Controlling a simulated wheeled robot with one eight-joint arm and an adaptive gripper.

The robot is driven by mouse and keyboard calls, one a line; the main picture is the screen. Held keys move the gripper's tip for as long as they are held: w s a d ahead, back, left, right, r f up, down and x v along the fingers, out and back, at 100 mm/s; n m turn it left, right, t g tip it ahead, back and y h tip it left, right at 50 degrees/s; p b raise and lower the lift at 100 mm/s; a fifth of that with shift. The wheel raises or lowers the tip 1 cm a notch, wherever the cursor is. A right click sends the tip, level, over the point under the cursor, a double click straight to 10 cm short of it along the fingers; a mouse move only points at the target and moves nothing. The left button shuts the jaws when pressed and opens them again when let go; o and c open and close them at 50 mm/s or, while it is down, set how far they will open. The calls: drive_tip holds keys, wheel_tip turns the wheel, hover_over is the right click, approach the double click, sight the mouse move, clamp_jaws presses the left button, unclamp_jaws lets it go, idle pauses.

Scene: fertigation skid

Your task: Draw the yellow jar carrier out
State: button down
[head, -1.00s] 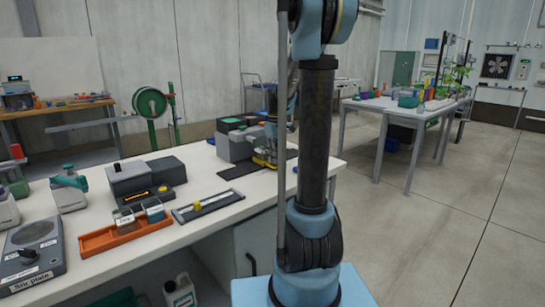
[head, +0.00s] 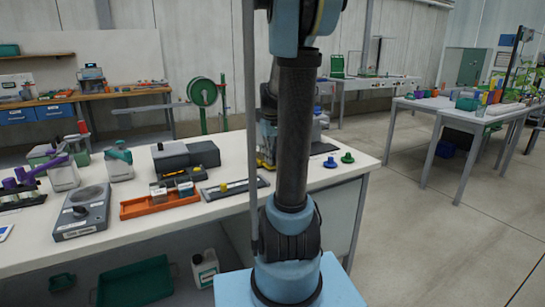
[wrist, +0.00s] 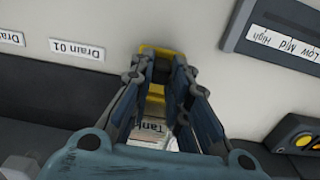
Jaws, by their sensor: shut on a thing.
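The yellow jar carrier (wrist: 160,51) shows at the top middle of the wrist view, between the fingertips of my gripper (wrist: 163,68). My gripper is shut on it. A pale surface with a label reading "Tank" (wrist: 154,127) shows between the fingers, partly covered. In the head view, a small yellow part of the carrier (head: 264,162) shows low over the white bench, just left of my arm link. My gripper (head: 267,150) is mostly hidden behind that link there, as is most of the carrier.
The white bench (head: 120,229) bears a slider panel (head: 235,188), an orange tray (head: 146,209), a grey stir plate (head: 82,212) and a grey block (head: 186,155). Green (head: 347,157) and blue (head: 330,162) knobs stand at its right end. The floor (head: 430,240) at right is clear.

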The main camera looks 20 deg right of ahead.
drive_tip(key=shift+w+a, duration=0.2)
drive_tip(key=shift+a, duration=0.05)
drive_tip(key=c, duration=1.6)
unclamp_jaws()
drive_tip(key=shift+a, duration=0.1)
drive_tip(key=shift+o, duration=0.4)
drive_tip(key=shift+s, duration=0.1)
drive_tip(key=shift+r, duration=0.15)
wheel_tip(320, 180, up, 12)
drive_tip(key=shift+f, duration=0.2)
